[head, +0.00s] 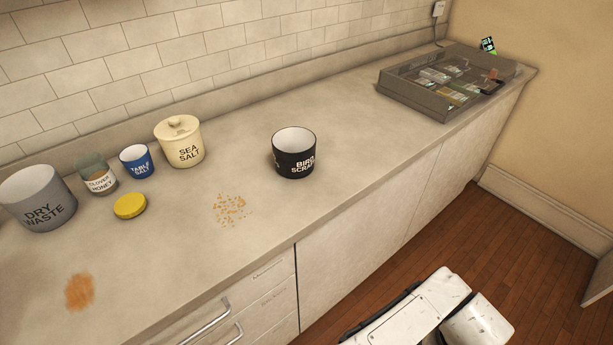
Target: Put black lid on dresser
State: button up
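I see no black lid in the head view. A black pot (294,154) lettered "BIRD SCRAPS" stands upright and open on the counter, with a pale inside. The long counter (350,190) has drawers (245,300) and pale door panels below its top; no other piece that looks like a dresser shows, and I cannot tell if this is it. My gripper is not in view; only white parts of my own body show at the bottom right.
A grey "DRY WASTE" pot (38,198), a honey jar (97,174), a blue pot (137,161), a cream lidded "SEA SALT" pot (180,142) and a yellow lid (130,206) stand left. Crumbs (230,209) and an orange stain (79,291) mark the counter. A grey tray (415,98) stands far right.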

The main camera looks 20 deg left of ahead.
aim_at(163, 254)
jog(key=l+u, duration=0.1)
jog(key=u, duration=1.35)
